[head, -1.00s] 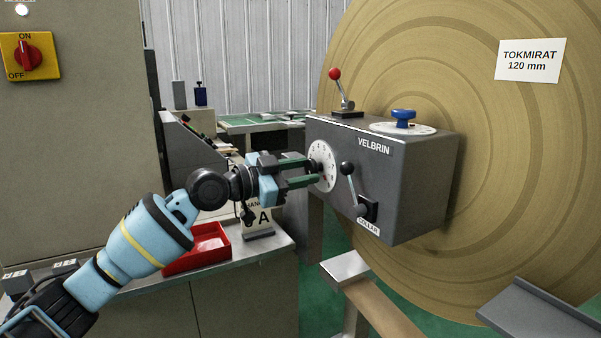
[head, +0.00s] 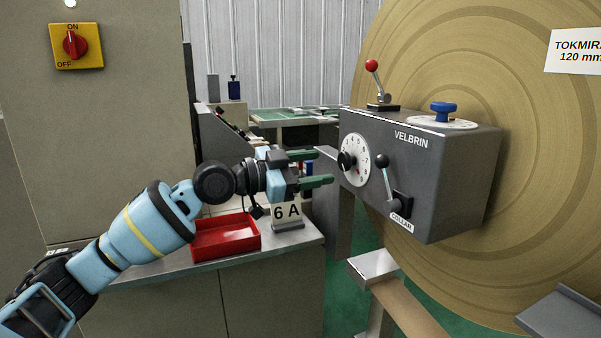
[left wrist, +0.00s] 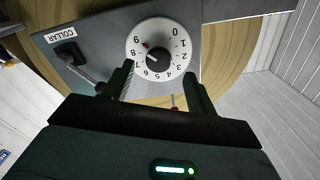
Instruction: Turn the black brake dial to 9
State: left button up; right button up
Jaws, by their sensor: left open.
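The black dial (head: 347,161) is a round knob on a white numbered disc (head: 362,147) on the left face of the grey VELBRIN box. In the left wrist view the knob (left wrist: 158,59) shows a short pale mark that seems to point near 7; its exact reading is hard to tell. A small red mark on the disc lies near 8 and 9. My left gripper (head: 318,168) is open and empty, just left of the dial and apart from it. Its green fingers (left wrist: 160,75) show below the disc in the left wrist view. My right gripper is out of view.
The grey box (head: 445,180) also carries a red-ball lever (head: 372,66), a blue knob (head: 443,110) on top and a black-ball COLLAR lever (head: 384,175) beside the dial.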

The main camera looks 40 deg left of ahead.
pick_arm(q)
jog(key=shift+b+v, duration=0.4)
jog(key=shift+v, duration=1.15)
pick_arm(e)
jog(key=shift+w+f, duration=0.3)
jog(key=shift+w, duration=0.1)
